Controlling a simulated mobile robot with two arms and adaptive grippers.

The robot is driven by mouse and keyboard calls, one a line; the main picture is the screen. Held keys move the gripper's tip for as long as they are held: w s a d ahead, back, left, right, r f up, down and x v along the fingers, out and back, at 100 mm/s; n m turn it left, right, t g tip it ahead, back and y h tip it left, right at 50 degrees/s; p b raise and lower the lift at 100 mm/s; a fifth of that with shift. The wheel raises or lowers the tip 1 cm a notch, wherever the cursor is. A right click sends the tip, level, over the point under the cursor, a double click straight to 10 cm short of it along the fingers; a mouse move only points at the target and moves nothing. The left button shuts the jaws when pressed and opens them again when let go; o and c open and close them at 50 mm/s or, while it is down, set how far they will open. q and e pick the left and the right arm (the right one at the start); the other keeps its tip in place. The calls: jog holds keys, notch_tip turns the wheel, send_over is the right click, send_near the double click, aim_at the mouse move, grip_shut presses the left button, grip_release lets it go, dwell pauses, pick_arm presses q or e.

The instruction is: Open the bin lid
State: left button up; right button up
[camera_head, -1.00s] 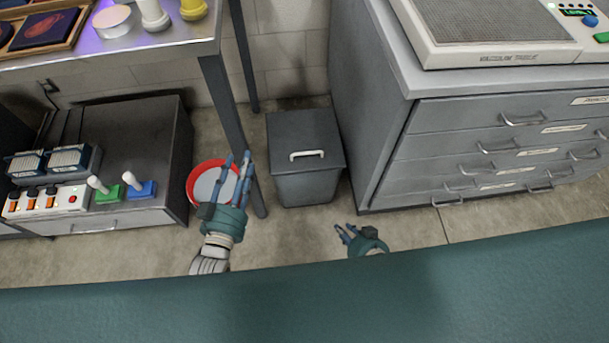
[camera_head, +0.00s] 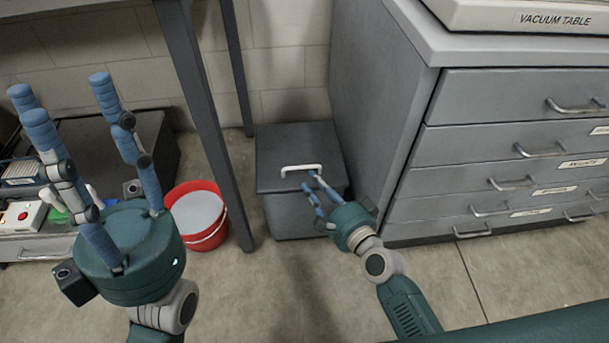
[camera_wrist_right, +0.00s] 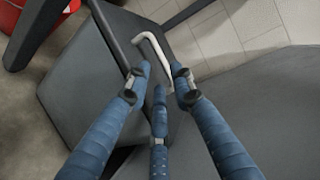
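The grey bin (camera_head: 285,216) stands on the floor with its flat lid (camera_head: 285,142) closed. The lid has a white handle (camera_head: 301,169), also visible in the right wrist view (camera_wrist_right: 152,42). My right gripper (camera_head: 311,184) is at the front of the lid, its fingertips close to the handle. In the right wrist view its fingers (camera_wrist_right: 160,76) are apart, with part of the handle showing between them; I cannot tell whether they touch it. My left gripper (camera_head: 72,95) is raised at the left, fingers spread, empty and away from the bin.
A red bucket (camera_head: 208,238) stands left of the bin, beside a table leg (camera_head: 205,110). A grey drawer cabinet (camera_head: 395,150) stands close on the bin's right. The floor in front of the bin is bare.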

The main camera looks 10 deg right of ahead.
aim_at(304, 179)
jog(key=b+x, duration=0.1)
jog(key=x, duration=0.5)
grip_shut()
